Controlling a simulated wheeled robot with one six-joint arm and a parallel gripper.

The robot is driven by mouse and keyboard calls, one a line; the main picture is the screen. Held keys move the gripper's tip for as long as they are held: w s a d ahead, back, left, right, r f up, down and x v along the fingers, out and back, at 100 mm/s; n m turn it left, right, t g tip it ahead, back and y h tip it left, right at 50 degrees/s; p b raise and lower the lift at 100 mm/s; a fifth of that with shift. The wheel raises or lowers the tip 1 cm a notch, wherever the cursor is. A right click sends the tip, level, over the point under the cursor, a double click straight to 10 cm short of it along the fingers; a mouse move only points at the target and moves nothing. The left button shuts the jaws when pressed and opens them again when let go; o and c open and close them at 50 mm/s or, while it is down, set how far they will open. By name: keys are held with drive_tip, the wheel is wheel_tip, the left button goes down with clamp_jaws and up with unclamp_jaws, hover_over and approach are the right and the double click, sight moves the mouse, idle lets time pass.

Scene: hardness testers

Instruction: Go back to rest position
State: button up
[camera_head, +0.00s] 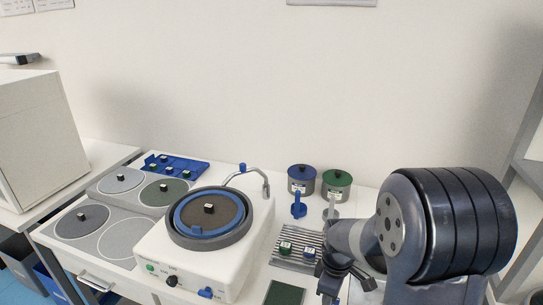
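My arm stands at the right of the head view, with a big dark rounded joint in front. My gripper (345,278) is at its lower left, black, pointing down beside a grey ribbed tray (283,262). Its fingertips are partly hidden and cut by the lower part of the picture, so I cannot tell whether it is open or holds something.
A white polishing machine (158,250) with a round blue-ringed plate stands in the middle. Grey discs (122,238) and a blue specimen rack (185,161) lie at left. Blue-lidded (301,185) and green-lidded (336,192) jars stand behind the tray. A shelf frame (526,170) stands at right.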

drive_tip(key=m, duration=0.4)
drive_tip(key=shift+w+d+m, duration=0.1)
drive_tip(key=shift+m, duration=0.3)
drive_tip(key=shift+m+p, duration=0.35)
drive_tip(key=shift+m, duration=1.25)
